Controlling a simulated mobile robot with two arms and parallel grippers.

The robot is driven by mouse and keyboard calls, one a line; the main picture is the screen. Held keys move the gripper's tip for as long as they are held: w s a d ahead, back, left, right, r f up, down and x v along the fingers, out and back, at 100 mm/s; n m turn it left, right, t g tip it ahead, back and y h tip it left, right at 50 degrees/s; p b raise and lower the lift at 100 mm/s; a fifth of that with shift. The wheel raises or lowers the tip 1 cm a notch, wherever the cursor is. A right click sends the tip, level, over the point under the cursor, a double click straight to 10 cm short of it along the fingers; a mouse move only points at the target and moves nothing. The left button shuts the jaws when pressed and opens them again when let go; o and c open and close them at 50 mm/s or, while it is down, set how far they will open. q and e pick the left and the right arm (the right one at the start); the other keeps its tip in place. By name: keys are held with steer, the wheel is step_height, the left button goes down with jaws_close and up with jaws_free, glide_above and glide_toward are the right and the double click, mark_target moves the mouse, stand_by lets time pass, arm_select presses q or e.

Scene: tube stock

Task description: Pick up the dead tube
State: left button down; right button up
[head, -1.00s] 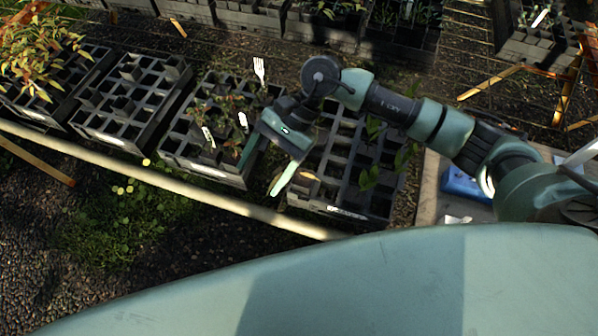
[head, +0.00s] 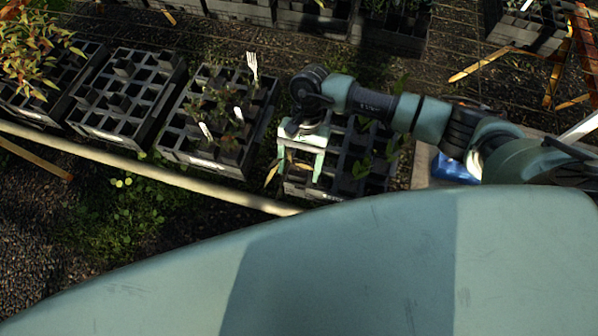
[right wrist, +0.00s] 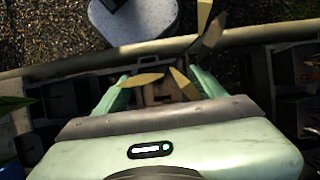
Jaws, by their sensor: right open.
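My right gripper (head: 300,172) points down over the front left part of the rightmost front tray (head: 335,192). Its two pale green fingers are apart. Dry, yellow-brown leaves of the dead tube (head: 271,172) stick out beside the left finger. In the right wrist view the tan leaves (right wrist: 142,80) lie between and across the open fingers (right wrist: 160,78). A brownish cell or tube top (right wrist: 158,94) shows between the fingers, partly hidden by the gripper body; I cannot tell whether the fingers touch it. My left gripper is not in view.
Green seedlings (head: 362,165) stand in the same tray, right of the gripper. A tray with white labels (head: 238,114) stands to its left, then an emptier tray (head: 125,95). A pale rail (head: 150,170) runs along the front. A blue object (head: 455,168) lies at right.

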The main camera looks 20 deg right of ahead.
jaws_close()
stand_by(0.3)
